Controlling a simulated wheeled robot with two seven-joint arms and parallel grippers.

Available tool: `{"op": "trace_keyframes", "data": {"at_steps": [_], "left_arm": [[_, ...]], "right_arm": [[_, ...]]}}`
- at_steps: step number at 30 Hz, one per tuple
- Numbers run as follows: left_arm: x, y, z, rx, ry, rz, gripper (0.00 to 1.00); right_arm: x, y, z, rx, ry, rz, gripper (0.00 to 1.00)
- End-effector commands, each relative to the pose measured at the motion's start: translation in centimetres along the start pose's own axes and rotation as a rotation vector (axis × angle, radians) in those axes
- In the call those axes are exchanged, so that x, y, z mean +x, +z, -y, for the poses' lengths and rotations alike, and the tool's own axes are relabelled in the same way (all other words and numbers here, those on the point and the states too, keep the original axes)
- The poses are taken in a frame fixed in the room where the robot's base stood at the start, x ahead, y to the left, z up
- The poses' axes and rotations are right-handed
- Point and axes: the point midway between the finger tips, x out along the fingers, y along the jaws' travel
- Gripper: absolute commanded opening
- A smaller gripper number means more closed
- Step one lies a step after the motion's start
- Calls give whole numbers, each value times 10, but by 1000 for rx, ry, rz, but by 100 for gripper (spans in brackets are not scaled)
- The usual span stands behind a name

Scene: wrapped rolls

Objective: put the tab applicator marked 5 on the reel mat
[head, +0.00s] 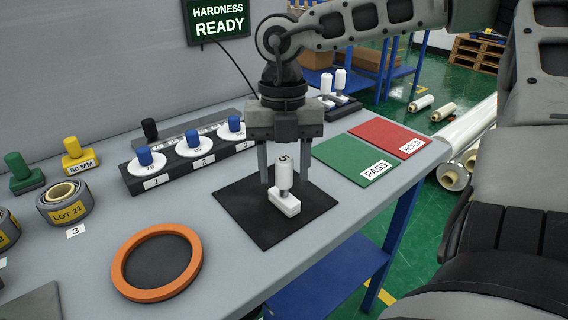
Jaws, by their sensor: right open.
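The white tab applicator marked 5 (285,175) stands upright on a black square mat (247,218); its base is a small white block. My right gripper (284,181) is above it, pointing down, with its fingers open on either side of the handle. I cannot tell if either finger touches it. A round dark mat with an orange rim (128,287) lies empty on the table at the front left. Neither mat bears a label that I can read, so I cannot tell which is the reel mat. My left gripper is not in view.
Other white applicators (341,80) stand in a holder behind my right gripper. A black rack with blue-knobbed discs (203,158) is at the back. Green PASS (345,160) and red HOLD (385,136) pads lie to the right, near the table's edge. Rolls marked LOT 21 (66,211) sit left.

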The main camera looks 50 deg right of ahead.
Motion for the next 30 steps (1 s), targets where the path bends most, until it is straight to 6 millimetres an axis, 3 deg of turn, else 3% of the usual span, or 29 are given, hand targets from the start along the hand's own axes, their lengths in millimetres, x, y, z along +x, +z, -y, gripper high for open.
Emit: {"op": "trace_keyframes", "data": {"at_steps": [5,18,24,30], "left_arm": [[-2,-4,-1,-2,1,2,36],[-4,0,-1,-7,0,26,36],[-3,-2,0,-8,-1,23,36],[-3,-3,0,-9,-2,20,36]], "right_arm": [[-20,0,0,-1,1,6,48],[-108,0,0,1,1,3,48],[-122,0,0,0,0,1,48],[-124,-1,0,-1,0,0,48]]}}
